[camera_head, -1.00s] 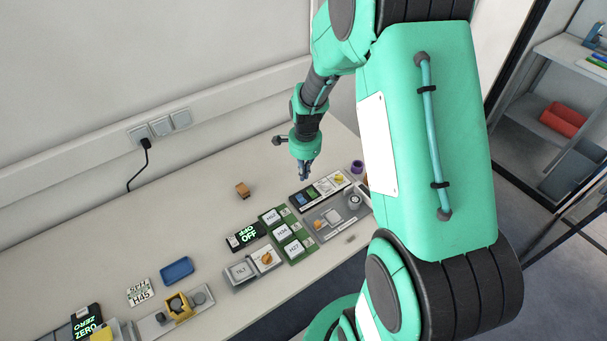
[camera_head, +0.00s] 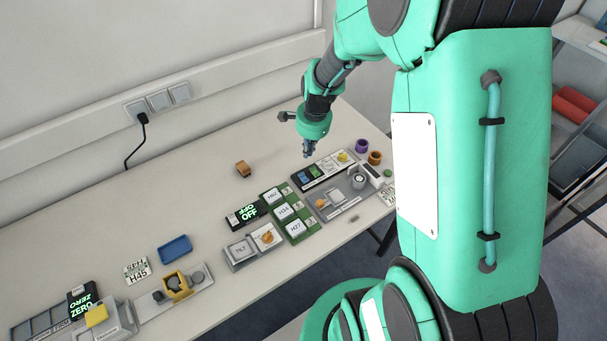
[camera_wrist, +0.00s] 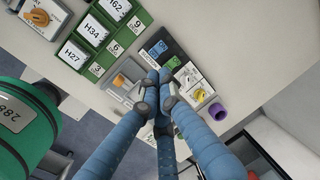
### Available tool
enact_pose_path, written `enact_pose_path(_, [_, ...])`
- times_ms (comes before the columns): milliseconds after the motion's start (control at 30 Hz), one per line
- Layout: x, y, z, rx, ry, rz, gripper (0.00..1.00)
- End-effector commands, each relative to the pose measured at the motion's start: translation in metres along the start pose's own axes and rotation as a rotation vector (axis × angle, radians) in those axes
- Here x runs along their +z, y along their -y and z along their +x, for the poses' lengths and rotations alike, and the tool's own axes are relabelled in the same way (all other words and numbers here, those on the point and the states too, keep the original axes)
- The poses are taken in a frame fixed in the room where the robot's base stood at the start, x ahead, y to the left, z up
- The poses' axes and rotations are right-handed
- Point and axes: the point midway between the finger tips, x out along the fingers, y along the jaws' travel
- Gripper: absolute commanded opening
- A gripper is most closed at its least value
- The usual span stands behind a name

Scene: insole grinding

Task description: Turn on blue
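A panel (camera_head: 326,171) on the table carries a blue switch tile (camera_head: 304,178), a green tile (camera_head: 315,171) and a yellow tile (camera_head: 342,157). In the wrist view, the blue tile (camera_wrist: 160,47) sits just beyond my fingertips, with the green tile (camera_wrist: 174,62) beside it. My gripper (camera_head: 308,150) hangs above the panel, near its blue and green end. In the wrist view, my gripper's blue fingers (camera_wrist: 158,79) are drawn together with nothing between them, and hide part of the panel. I cannot tell whether they touch it.
A green tray (camera_head: 287,215) with H-labelled tiles, a black OFF display (camera_head: 247,212) and a TILT panel (camera_head: 240,249) stand left of the panel. A grey device (camera_head: 341,200) lies in front. Purple (camera_head: 362,146) and orange (camera_head: 375,157) rings stand to the right. A brown block (camera_head: 243,168) stands behind.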

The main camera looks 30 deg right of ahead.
Motion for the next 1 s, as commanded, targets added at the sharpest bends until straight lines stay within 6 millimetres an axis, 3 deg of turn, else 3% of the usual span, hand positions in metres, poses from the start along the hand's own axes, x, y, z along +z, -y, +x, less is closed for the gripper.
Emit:
enact_pose_path(567, [0.0,0.0,0.008,-0.001,0.0,0.0,0.0])
enact_pose_path(767, [0.0,-0.001,0.028,0.001,0.001,0.0,0.0])
enact_pose_path(1000, [0.0,-0.001,0.066,0.001,0.001,0.001,0.0])
